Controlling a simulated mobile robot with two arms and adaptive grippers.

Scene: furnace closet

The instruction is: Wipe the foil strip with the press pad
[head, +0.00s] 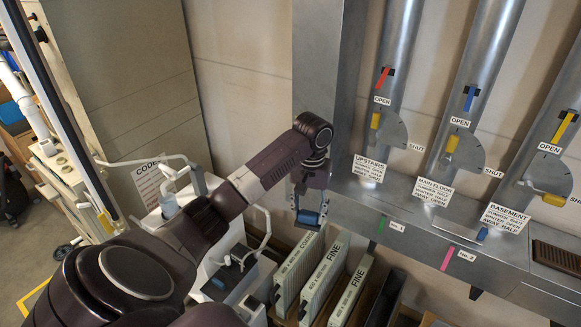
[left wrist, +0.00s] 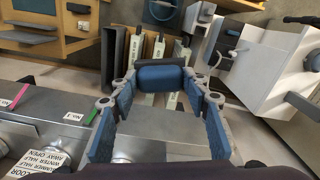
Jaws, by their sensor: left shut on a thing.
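My left gripper (head: 308,213) hangs in front of the vertical metal duct, above the row of filters. It is shut on a blue block with a dark grey back, which looks like the press pad (head: 308,218). In the left wrist view the pad (left wrist: 160,76) sits between the two blue fingertips (left wrist: 160,80). The pad looks apart from the metal ductwork. I cannot pick out the foil strip for certain against the shiny metal. My right gripper is not in view.
A horizontal metal trunk (head: 395,212) with green (head: 381,223) and pink (head: 447,258) tags runs to the right. Three pipes with dampers and labels rise above it. Upright filters (head: 318,278) stand below the gripper. A white unit with bent pipes stands left of them.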

